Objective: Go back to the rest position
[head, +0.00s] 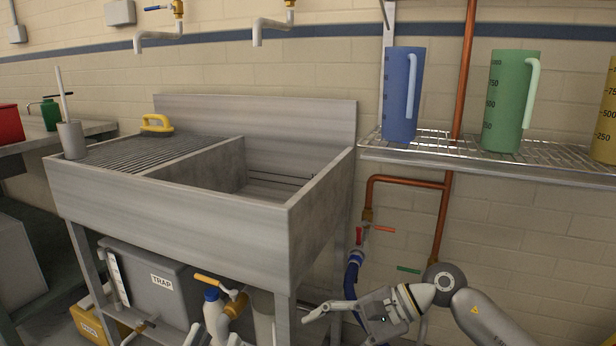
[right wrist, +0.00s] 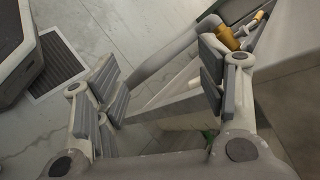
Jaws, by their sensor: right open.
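One pale finger points left; the other finger is not clear, so I cannot tell how far apart the jaws are. My right gripper (right wrist: 160,95) fills the right wrist view. Its two padded fingers stand wide apart with nothing between them. Behind it lie the grey floor and part of a steel frame.
The steel sink (head: 170,215) stands close by, with a yellow-handled valve (head: 213,283) and a trap box (head: 160,290) below. A wire shelf (head: 450,148) at right carries jugs, including a blue one (head: 401,95) and a green one (head: 505,100). Copper pipes (head: 443,215) run down the wall.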

